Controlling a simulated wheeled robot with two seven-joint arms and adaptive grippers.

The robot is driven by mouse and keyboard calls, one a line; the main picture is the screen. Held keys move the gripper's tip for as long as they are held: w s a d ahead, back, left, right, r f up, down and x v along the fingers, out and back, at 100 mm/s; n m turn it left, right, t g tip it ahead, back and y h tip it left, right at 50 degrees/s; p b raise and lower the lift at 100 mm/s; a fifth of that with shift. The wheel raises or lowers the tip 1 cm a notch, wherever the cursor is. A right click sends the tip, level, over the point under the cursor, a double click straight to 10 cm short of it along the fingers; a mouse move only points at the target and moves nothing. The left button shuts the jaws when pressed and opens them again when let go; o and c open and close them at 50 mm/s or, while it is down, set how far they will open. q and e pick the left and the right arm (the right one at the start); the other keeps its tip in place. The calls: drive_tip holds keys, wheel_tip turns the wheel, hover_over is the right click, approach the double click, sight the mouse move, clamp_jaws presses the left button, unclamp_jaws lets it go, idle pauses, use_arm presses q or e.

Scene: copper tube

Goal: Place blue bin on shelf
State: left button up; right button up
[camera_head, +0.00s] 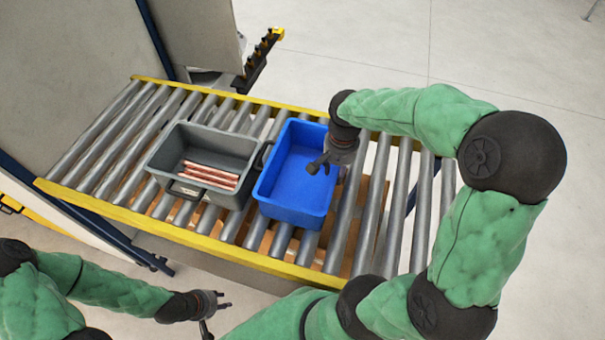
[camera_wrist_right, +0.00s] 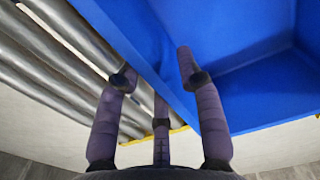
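The blue bin (camera_head: 293,212) is upright and empty on the roller conveyor, right of a grey bin. My right gripper (camera_head: 318,163) is at the blue bin's right side, with a finger reaching over the rim. In the right wrist view, my right gripper's fingers (camera_wrist_right: 157,65) are spread, one over the blue bin's (camera_wrist_right: 255,90) inside and the others on the outer side of its wall. I see no clear grip on the wall. My left gripper (camera_head: 224,306) is open and empty, in front of and below the conveyor. I cannot make out a separate shelf.
The grey bin (camera_head: 160,160) holds several copper-coloured tubes (camera_head: 212,172) and stands close beside the blue bin. The conveyor (camera_head: 100,150) has yellow side rails (camera_head: 150,224). A large grey machine housing (camera_head: 60,80) is at the left. Bare rollers lie right of the blue bin.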

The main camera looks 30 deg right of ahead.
drive_tip(key=shift+f, duration=1.45)
drive_tip(key=shift+c, duration=0.3)
clamp_jaws()
drive_tip(key=shift+r, duration=0.15)
